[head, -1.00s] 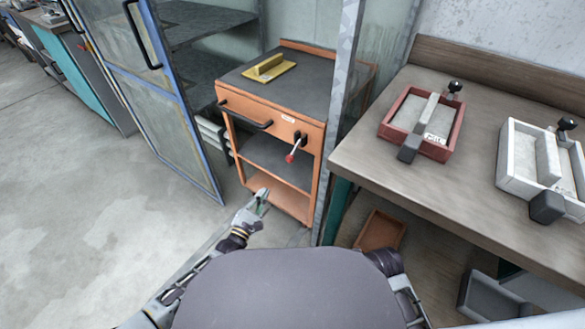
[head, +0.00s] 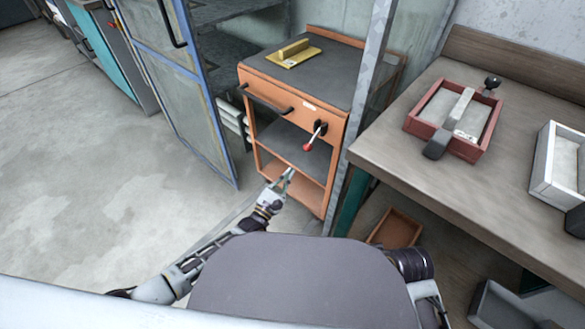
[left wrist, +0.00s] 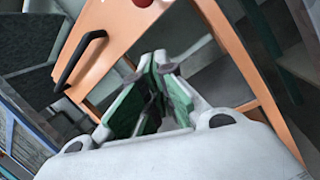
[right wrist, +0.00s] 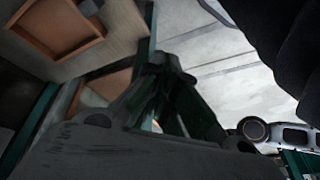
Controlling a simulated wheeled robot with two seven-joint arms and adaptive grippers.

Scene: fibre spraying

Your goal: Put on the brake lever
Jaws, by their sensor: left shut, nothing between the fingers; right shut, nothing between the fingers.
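The brake lever (head: 315,137) has a red knob and a black pivot on the front of the orange cart (head: 290,98). It slants down to the left. Its red knob also shows at the top edge of the left wrist view (left wrist: 141,2). My left gripper (head: 287,174) is shut and empty, below and a little left of the knob, apart from it, in front of the lower shelf. Its green-padded fingers show in the left wrist view (left wrist: 158,90). My right gripper (right wrist: 165,75) is shut and empty in the right wrist view; it is hidden in the head view.
A yellow trowel-like tool (head: 293,53) lies on the cart top. A blue-framed door (head: 180,90) stands open at left. A grey post (head: 362,120) and a wooden bench (head: 400,140) with a red mould box (head: 455,118) are at right. The floor (head: 90,200) at left is clear.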

